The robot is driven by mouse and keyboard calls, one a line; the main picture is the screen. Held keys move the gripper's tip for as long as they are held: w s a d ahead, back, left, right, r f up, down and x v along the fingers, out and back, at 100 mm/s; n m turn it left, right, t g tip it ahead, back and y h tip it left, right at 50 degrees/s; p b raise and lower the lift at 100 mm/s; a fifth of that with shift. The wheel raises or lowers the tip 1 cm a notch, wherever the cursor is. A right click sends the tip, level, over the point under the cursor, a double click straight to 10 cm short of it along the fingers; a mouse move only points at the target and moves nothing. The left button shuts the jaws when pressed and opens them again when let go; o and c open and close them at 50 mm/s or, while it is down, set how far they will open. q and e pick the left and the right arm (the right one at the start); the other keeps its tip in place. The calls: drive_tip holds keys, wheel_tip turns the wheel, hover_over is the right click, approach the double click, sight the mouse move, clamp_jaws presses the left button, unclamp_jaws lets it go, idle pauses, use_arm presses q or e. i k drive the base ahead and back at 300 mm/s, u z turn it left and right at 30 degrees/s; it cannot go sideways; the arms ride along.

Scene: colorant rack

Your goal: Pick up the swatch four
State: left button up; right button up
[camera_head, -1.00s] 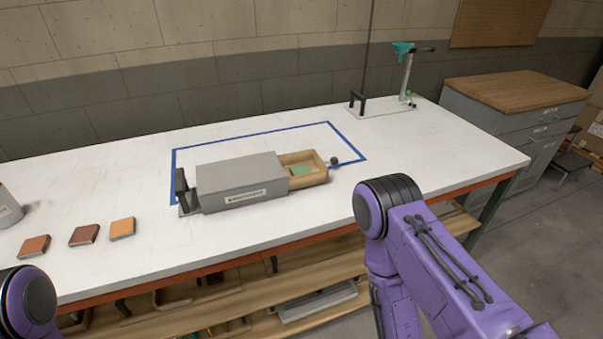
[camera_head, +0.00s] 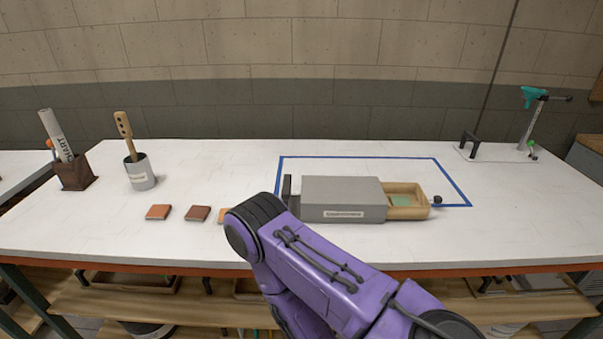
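Three square swatches lie in a row on the white table: a reddish-orange one (camera_head: 157,212), a dark red-brown one (camera_head: 197,214), and an orange one (camera_head: 224,215) mostly hidden behind my purple arm. A green piece (camera_head: 401,200) lies in the open wooden drawer (camera_head: 422,212) of a grey box (camera_head: 341,193). No number is readable on any swatch, so I cannot tell which is swatch four. Neither gripper shows; only purple arm links are seen, in front of the table's middle.
A grey cup (camera_head: 141,176) with a wooden-handled tool and a brown holder (camera_head: 75,174) with a rolled chart stand at left. Blue tape (camera_head: 358,157) outlines an area around the box. A teal-topped stand (camera_head: 533,120) is at the back right.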

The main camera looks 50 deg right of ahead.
sight(394, 201)
drive_tip(key=u, duration=1)
drive_tip(key=k, duration=1.65)
drive_tip(key=z, duration=2)
